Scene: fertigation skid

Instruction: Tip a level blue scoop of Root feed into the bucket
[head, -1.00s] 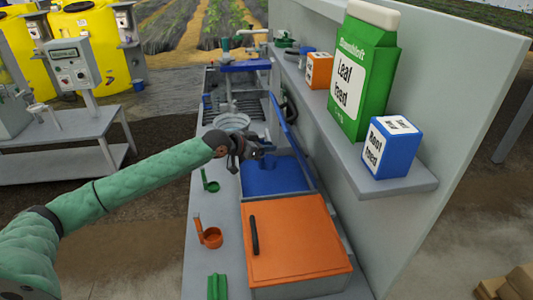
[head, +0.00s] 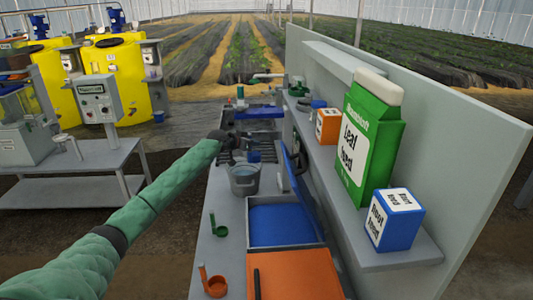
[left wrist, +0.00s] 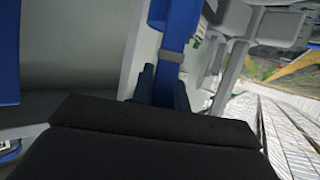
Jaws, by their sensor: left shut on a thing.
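My left gripper (head: 230,140) is shut on the blue scoop (head: 254,156), near the rim of the grey bucket (head: 243,187) in the head view. The bucket holds pale liquid. In the left wrist view the scoop's blue handle (left wrist: 172,45) runs between the dark fingers. What the scoop contains, and its exact tilt, cannot be told. The blue bin (head: 319,240) stands with its lid up, its inside blue. My right gripper is not in view.
The orange bin (head: 300,275) is shut, in front of the blue bin. A green scoop (head: 219,229) and an orange scoop (head: 214,284) stand on the bench's left side. The green Leaf Feed carton (head: 368,140) stands on the shelf (head: 390,257) along the right.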

